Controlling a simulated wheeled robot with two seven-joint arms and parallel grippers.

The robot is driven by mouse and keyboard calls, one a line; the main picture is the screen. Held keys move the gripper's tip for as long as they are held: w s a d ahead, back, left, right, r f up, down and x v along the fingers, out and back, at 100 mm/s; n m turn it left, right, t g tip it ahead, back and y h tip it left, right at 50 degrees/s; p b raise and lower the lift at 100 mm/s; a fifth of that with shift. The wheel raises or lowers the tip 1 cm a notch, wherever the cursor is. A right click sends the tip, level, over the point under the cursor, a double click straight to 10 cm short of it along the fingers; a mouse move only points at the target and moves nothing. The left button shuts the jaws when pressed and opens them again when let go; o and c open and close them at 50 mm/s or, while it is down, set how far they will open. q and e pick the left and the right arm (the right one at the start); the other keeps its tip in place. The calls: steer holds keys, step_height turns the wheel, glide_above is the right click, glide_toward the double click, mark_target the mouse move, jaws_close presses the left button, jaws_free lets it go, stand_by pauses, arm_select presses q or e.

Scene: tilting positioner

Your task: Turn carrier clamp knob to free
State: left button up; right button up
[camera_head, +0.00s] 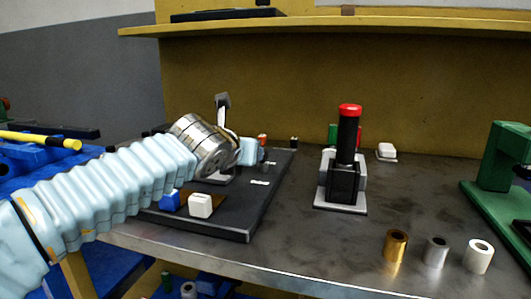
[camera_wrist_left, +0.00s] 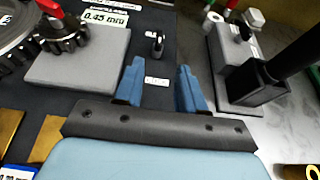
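A small dark upright fitting with a metal pin (camera_wrist_left: 157,43) stands on the black plate, beyond the fingers in the left wrist view. I cannot tell whether it is the carrier clamp knob. A black post with a red cap (camera_head: 349,130) stands upright on a grey base; its black block (camera_wrist_left: 258,80) shows right of the fingers in the wrist view. My left gripper (camera_wrist_left: 160,84) is open and empty, above the black plate, with a white label seen between its fingers. In the head view, my left gripper (camera_head: 262,154) is partly hidden by my wrist.
The black plate (camera_head: 240,228) carries a white block (camera_head: 201,205) and a blue block (camera_head: 170,200). A grey block (camera_wrist_left: 85,65) bears a dark gear. Three rings, brass (camera_head: 396,246), grey (camera_head: 436,252) and white (camera_head: 478,256), stand front right. A green frame (camera_head: 500,165) is at right.

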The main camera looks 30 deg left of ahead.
mark_target(264, 162)
arm_select(q)
steer(key=x, duration=1.2)
steer(key=shift+w+a+f, duration=0.15)
steer(key=shift+w, duration=0.1)
jaws_close()
